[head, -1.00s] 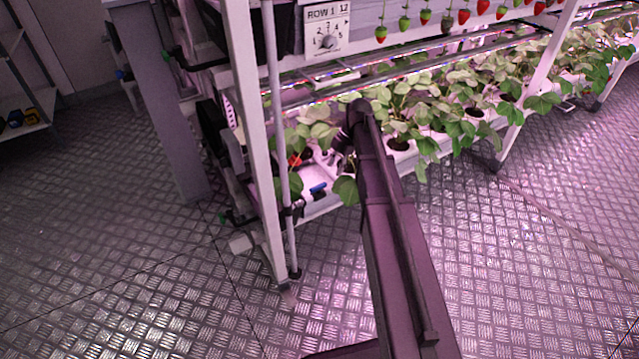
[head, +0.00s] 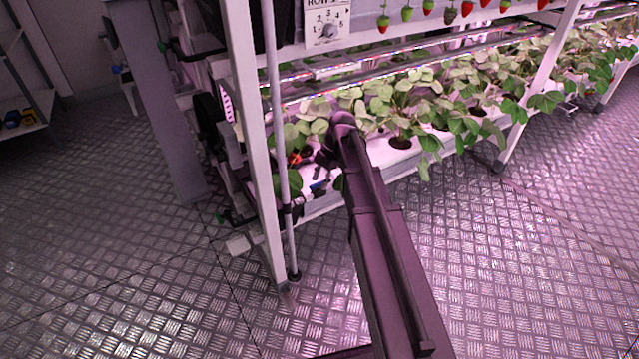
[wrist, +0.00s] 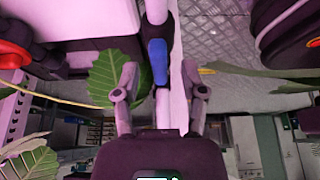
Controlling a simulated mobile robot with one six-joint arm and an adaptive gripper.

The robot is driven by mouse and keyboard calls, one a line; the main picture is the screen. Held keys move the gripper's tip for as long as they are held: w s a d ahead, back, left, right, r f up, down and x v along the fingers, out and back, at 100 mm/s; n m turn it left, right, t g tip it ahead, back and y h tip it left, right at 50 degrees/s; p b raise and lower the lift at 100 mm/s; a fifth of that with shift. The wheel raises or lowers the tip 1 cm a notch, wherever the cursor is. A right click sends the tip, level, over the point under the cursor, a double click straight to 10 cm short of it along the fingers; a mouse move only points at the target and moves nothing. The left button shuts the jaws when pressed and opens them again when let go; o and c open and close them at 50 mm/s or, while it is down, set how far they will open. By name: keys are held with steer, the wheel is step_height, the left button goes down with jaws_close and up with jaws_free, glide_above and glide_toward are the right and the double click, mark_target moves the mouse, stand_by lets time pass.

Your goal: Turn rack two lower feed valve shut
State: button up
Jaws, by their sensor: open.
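A blue valve lever (wrist: 157,62) lies in line with a white pipe (wrist: 156,10) in the wrist view. In the head view the blue lever (head: 318,187) sits low at the near end of the rack (head: 250,150), partly hidden by my arm. My gripper (wrist: 160,70) is open, with one finger on each side of the lever and pipe. A gap shows on both sides; I see no contact. In the head view my gripper (head: 325,160) is dark and small just above the lever. No label on this valve is readable.
A red handle (head: 296,157) is beside the blue one; a red round part (wrist: 12,55) is at the wrist view's left. Leaves (wrist: 115,75) crowd the left finger. The metal floor (head: 130,260) in front is clear.

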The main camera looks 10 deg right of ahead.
stand_by(0.3)
jaws_close()
steer(key=shift+s+m, duration=0.1)
steer(key=shift+m, duration=0.3)
steer(key=m, duration=0.1)
steer(key=m+t, duration=0.1)
steer(key=m, duration=0.1)
steer(key=shift+s+t, duration=0.2)
steer(key=shift+t, duration=0.1)
steer(key=m, duration=0.2)
steer(key=m+t, duration=0.1)
steer(key=m, duration=0.1)
steer(key=shift+s+m+t, duration=0.15)
steer(key=shift+m+t, duration=0.15)
steer(key=m, duration=0.2)
steer(key=m+t+h, duration=0.1)
steer(key=m, duration=0.2)
steer(key=shift+s+a+t, duration=0.1)
steer(key=shift+a+t, duration=0.05)
steer(key=shift+t, duration=0.15)
steer(key=m+h, duration=0.1)
steer(key=m, duration=0.3)
steer(key=shift+a+m+t+h, duration=0.1)
steer(key=shift+m+t+h, duration=0.2)
steer(key=shift+t+h, duration=0.1)
